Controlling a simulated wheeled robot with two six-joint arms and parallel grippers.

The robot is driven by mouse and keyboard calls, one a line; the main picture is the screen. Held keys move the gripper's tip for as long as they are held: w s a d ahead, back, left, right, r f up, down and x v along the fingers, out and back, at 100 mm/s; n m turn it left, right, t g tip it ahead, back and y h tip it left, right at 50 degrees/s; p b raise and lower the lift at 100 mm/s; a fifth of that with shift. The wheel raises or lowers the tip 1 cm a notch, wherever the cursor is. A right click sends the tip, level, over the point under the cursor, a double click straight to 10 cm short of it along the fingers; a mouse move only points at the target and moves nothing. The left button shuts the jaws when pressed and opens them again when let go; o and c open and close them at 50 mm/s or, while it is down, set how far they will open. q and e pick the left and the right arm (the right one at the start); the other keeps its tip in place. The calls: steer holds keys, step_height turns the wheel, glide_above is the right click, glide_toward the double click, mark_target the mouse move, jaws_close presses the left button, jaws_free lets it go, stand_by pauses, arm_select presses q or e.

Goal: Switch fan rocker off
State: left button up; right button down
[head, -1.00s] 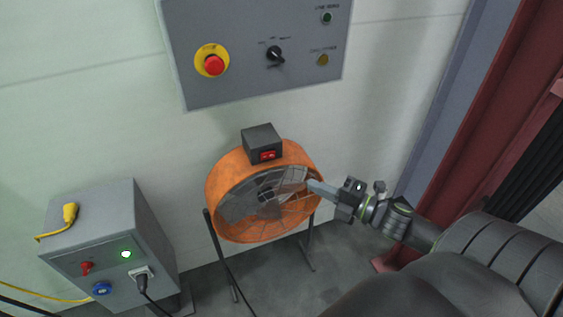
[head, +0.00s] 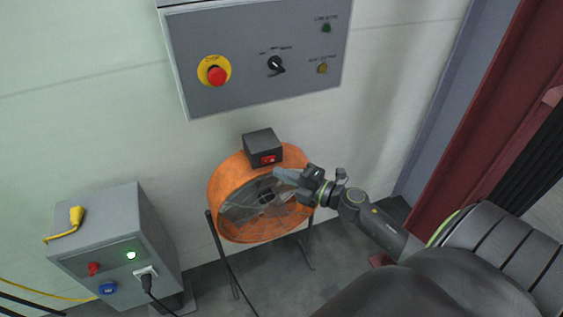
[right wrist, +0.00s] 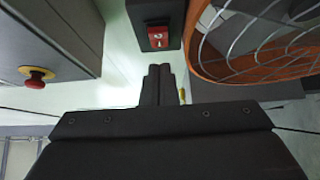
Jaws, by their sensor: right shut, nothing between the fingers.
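The orange drum fan (head: 228,185) stands against the wall, with a dark switch box (head: 261,143) on top. The red fan rocker (head: 268,159) is on the box's front face. In the right wrist view the rocker (right wrist: 158,37) shows upper centre, just beyond the fingertips. My right gripper (head: 280,174) is shut and empty, just below and slightly right of the rocker in the head view. Its closed fingers (right wrist: 158,72) point toward the switch box and look apart from it. My left gripper is not in view.
A grey control panel (head: 220,100) with a red emergency stop (head: 216,75) hangs on the wall above the fan. A grey power box (head: 92,215) with a green lamp and plugged cable stands at left. A red column (head: 475,130) rises at right.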

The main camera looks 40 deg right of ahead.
mark_target(270, 161)
steer(key=shift+w+d, duration=0.35)
steer(key=shift+w, duration=0.35)
steer(key=shift+w+d, duration=0.3)
steer(key=shift+w, duration=0.35)
steer(key=shift+f, duration=0.1)
steer(key=shift+w+d+f+n+y+b, duration=0.2)
steer(key=shift+w+n+y+b, duration=0.15)
steer(key=shift+b, duration=0.25)
steer(key=shift+s+r, duration=0.1)
steer(key=shift+r, duration=0.1)
